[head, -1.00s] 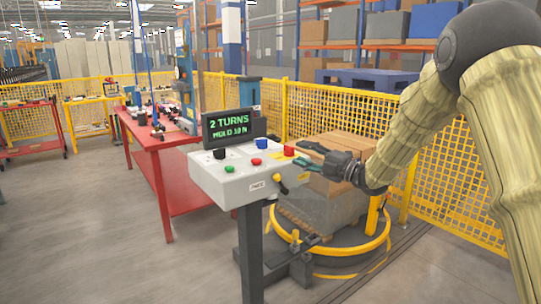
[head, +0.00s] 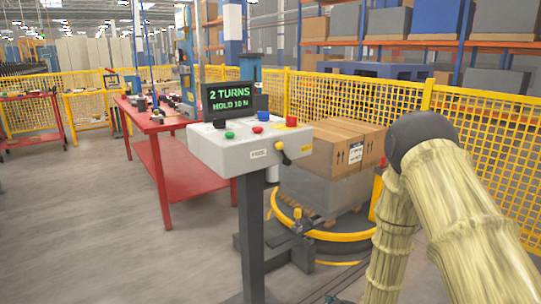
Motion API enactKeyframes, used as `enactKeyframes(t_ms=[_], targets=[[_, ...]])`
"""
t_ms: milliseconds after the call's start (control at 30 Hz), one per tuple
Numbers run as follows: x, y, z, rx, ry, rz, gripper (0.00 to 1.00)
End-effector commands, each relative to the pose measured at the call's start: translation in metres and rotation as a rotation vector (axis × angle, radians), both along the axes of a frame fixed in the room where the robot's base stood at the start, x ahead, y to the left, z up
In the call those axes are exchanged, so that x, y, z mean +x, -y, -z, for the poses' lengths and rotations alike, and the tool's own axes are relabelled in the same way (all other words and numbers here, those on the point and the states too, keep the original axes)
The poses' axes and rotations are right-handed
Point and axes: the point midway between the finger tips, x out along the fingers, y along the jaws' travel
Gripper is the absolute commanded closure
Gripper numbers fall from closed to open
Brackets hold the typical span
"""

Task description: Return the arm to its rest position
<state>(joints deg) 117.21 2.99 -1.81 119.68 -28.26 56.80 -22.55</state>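My arm, in a tan sleeve with a dark round joint, is folded on the right of the head view, its forearm pointing down past the bottom edge. Only a small greenish sliver, probably a fingertip of my gripper (head: 338,300), shows at the bottom edge; the rest is out of frame, so its opening is hidden. The control console (head: 240,150) stands left of my arm, clear of it. Its screen (head: 230,100) reads "2 TURNS HOLD 10 N".
Strapped cartons (head: 335,150) stand on a pallet inside a yellow ring (head: 340,236), just left of my arm. A yellow mesh fence (head: 480,150) runs behind. A red workbench (head: 160,122) is at left. The grey floor at front left is clear.

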Motion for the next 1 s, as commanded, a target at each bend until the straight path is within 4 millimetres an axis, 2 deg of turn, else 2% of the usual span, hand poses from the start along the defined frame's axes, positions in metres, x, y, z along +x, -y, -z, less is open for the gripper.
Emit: enactKeyframes(t_ms=[33,167,200,267,300,400,500,700,1000], targets=[[-0.029,0.004,0.040,0.012,-0.082,0.048,0.59],[-0.101,0.015,0.108,0.036,-0.281,0.187,0.59],[-0.125,0.019,0.127,0.041,-0.344,0.232,0.59],[-0.163,0.024,0.154,0.045,-0.434,0.301,0.59],[-0.187,0.027,0.169,0.046,-0.492,0.345,0.59],[-0.240,0.034,0.196,0.045,-0.613,0.443,0.59],[-0.280,0.039,0.212,0.040,-0.699,0.519,0.59],[-0.343,0.045,0.232,0.023,-0.830,0.635,0.59],[-0.415,0.051,0.247,-0.009,-0.972,0.773,0.59]])
